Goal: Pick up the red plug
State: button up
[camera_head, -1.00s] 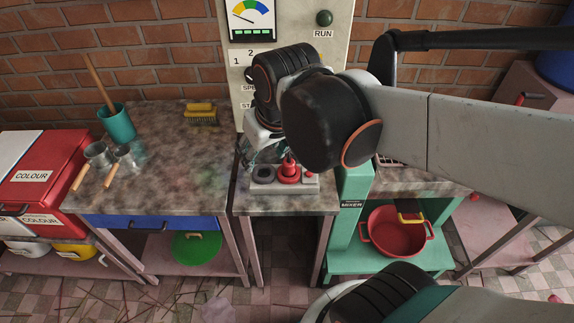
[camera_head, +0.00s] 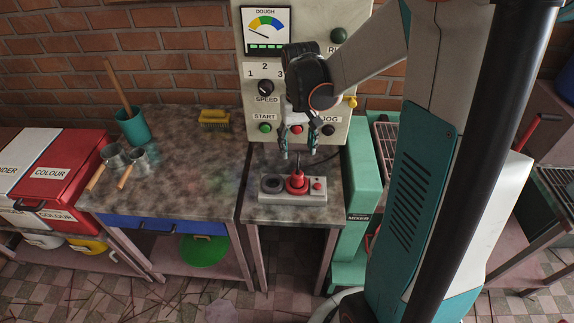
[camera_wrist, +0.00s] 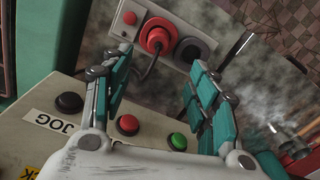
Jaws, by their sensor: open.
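The red plug (camera_head: 297,181) sits on a light grey socket block (camera_head: 312,197) on the small table below the control panel. A dark cable rises from its top. In the wrist view the red plug (camera_wrist: 157,38) is at the upper middle, beyond the fingertips. My gripper (camera_head: 299,150) is above and behind the plug in the head view, near the panel's buttons, and does not touch the plug. Its teal fingers are spread apart and empty, also in the wrist view (camera_wrist: 157,75).
The control panel (camera_head: 253,95) with its buttons stands close behind my gripper. A dark round socket (camera_head: 271,184) is left of the plug and a small red button (camera_head: 317,186) is right of it. The green mixer (camera_head: 362,175) stands just right of the table.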

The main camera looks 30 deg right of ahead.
aim_at(297, 173)
notch_tip(297, 173, down, 8)
jog(key=b, duration=0.2)
jog(key=shift+f+b, duration=0.1)
jog(key=shift+b, duration=0.2)
notch_tip(297, 173, down, 5)
jog(key=shift+d+f+b, duration=0.1)
jog(key=shift+d+b, duration=0.05)
jog(key=shift+b, duration=1.1)
jog(key=c, duration=1.2)
